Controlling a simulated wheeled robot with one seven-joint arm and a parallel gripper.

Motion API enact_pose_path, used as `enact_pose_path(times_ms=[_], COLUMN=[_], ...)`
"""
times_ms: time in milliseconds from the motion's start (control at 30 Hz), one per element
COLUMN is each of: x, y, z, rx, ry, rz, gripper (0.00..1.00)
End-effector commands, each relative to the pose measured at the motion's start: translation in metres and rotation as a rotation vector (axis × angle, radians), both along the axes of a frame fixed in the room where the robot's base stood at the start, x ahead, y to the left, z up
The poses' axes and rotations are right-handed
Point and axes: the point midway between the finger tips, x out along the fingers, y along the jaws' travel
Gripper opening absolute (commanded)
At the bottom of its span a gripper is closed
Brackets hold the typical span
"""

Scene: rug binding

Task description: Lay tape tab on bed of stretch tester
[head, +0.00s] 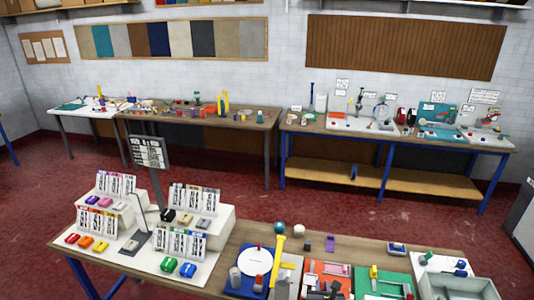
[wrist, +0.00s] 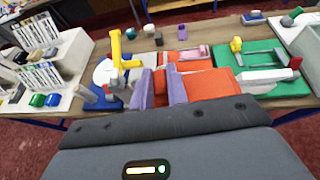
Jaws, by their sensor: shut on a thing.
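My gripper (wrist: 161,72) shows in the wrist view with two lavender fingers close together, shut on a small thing. An orange-red sliver shows between the fingers; I cannot tell whether it is the tape tab or the orange base behind. The fingers are in front of a device with an orange base (wrist: 212,84) and a pink piece. A green-based device (wrist: 262,50) with a yellow clamp and a white bar stands to its right. These also show in the head view, orange (head: 328,267) and green (head: 366,277). No label shows which is the stretch tester.
Left of the orange base is a blue base (head: 240,283) with a white disc (head: 255,261) and a yellow arm (head: 279,250). A pale grey tray (head: 460,290) stands at the right. Racks of cards and coloured blocks (head: 187,269) fill the left. Small pieces lie along the far edge.

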Motion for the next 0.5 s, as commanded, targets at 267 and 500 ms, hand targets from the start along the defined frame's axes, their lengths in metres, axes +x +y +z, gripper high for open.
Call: enact_pose_path(times_ms=[267, 500], x=[-0.014, -0.014], y=[0.027, 0.027], z=[-0.012, -0.049], rx=[0.000, 0.000], ry=[0.000, 0.000], rz=[0.125, 0.123], gripper=[0.00, 0.00])
